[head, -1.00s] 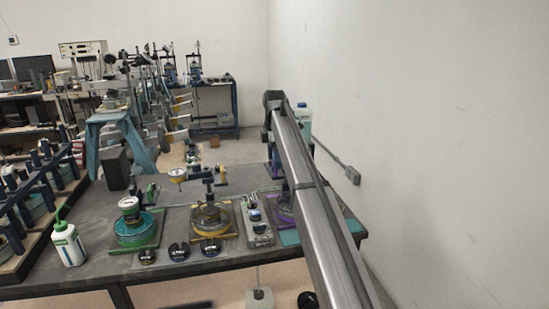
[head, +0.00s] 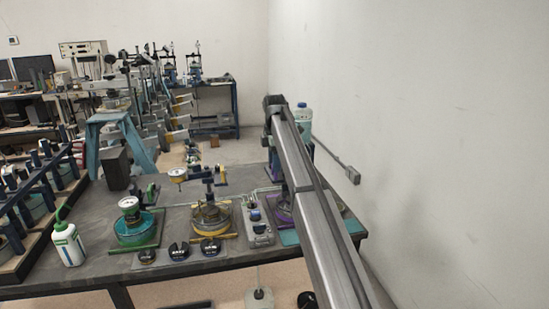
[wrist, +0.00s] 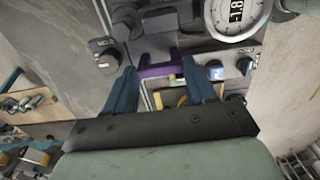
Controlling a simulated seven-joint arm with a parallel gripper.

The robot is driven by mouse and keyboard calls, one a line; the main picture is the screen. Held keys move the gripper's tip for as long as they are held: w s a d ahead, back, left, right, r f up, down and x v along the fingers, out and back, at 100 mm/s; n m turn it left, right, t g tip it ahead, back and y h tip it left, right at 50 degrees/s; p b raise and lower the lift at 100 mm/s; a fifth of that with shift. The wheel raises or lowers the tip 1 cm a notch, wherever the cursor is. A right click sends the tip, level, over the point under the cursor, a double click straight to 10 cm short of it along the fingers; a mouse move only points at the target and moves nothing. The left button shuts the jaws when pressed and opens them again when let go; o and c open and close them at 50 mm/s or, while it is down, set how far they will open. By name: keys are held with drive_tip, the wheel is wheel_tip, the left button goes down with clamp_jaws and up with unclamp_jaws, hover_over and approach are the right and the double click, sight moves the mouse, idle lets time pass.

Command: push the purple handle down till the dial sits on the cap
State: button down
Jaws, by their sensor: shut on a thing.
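The purple handle (wrist: 158,71) shows in the wrist view as a bar between the two blue fingers of my gripper (wrist: 161,76). The fingers are shut on it. The round white dial (wrist: 234,14) shows at the top right of the wrist view, with its face toward the camera. I cannot make out the cap or tell whether the dial touches it. In the head view the purple base (head: 282,206) of this device shows partly at the right end of the bench. My arm hides most of the device, the handle and my gripper there.
A device with a yellow base (head: 211,217) and one with a green base (head: 133,230) stand to the left on the dark bench (head: 90,268). A grey control box (head: 259,226) stands beside the purple base. The white wall is close on the right.

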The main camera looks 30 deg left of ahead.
wheel_tip(320, 180, down, 4)
drive_tip(key=shift+r, duration=0.25)
drive_tip(key=shift+c, duration=1.8)
unclamp_jaws()
drive_tip(key=shift+r, duration=0.1)
wheel_tip(320, 180, up, 14)
drive_tip(key=shift+f, duration=0.2)
